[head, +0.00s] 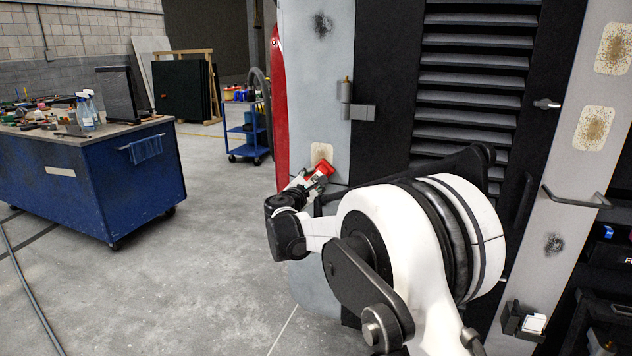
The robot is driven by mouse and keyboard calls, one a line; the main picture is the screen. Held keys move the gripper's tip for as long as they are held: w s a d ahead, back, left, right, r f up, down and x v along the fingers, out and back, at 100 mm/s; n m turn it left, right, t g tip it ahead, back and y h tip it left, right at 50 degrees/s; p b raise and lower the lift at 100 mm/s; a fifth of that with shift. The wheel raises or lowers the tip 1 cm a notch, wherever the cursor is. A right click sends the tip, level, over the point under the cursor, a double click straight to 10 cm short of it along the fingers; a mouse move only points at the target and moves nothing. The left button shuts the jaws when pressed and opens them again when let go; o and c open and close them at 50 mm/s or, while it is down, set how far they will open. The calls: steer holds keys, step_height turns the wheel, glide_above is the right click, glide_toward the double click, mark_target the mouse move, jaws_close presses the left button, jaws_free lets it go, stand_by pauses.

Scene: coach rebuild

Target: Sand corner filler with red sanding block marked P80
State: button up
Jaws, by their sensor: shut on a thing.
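A red sanding block (322,169) is in my gripper (314,177), which is shut on it. Any P80 marking is too small to read. The block is at a tan filler patch (321,152) low on the grey panel near the coach's red-edged corner. It overlaps the lower part of the patch in the picture; I cannot tell whether it touches. More tan filler patches with brown speckled middles are on the right grey panel, one at the upper right (614,48) and one below it (593,128).
Dark smudges mark the grey panels, at the top (322,25) and lower right (553,244). A grab handle (577,199) and a hinge (358,111) stick out. A blue workbench (95,185) with tools and spray bottles stands left. A blue trolley (245,130) stands behind. Open floor lies between.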

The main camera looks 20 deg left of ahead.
steer(key=shift+d+r+p, duration=0.15)
steer(key=shift+r+p, duration=1.85)
steer(key=shift+r, duration=3.1)
steer(key=shift+f, duration=0.1)
steer(key=shift+f, duration=0.1)
steer(key=shift+f+b, duration=3.35)
steer(key=shift+f, duration=2.05)
steer(key=shift+s+b, duration=0.3)
steer(key=shift+s, duration=2.6)
steer(key=shift+s, duration=0.1)
